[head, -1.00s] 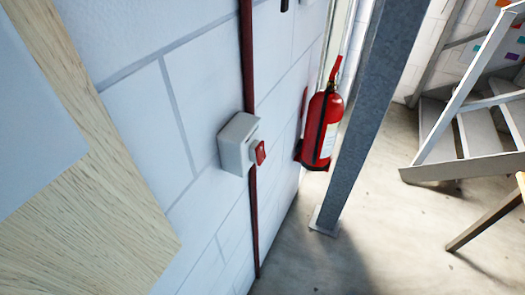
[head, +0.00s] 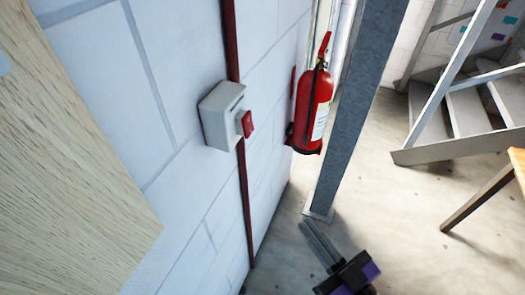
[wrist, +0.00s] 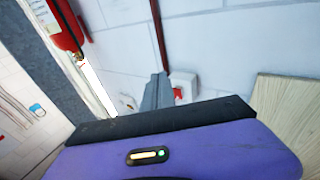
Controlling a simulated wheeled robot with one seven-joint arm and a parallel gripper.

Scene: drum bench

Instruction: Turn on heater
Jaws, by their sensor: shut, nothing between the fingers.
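A light grey switch box (head: 217,112) with a red knob (head: 246,123) is mounted on the white block wall, on a dark red vertical pipe. My gripper (head: 308,226) is at the bottom of the head view, lower and to the right of the box, with its fingers together and empty. In the wrist view the grey fingers (wrist: 160,80) point toward the wall. The box (wrist: 184,80) shows just right of them there, its red knob (wrist: 178,94) partly hidden. The gripper looks apart from the box. No heater body can be made out.
A red fire extinguisher (head: 313,108) hangs right of the box, beside a grey steel post (head: 352,105). A wooden board (head: 65,170) fills the left. Metal stairs (head: 450,110) and a wooden edge (head: 490,195) are at the right. The concrete floor between is clear.

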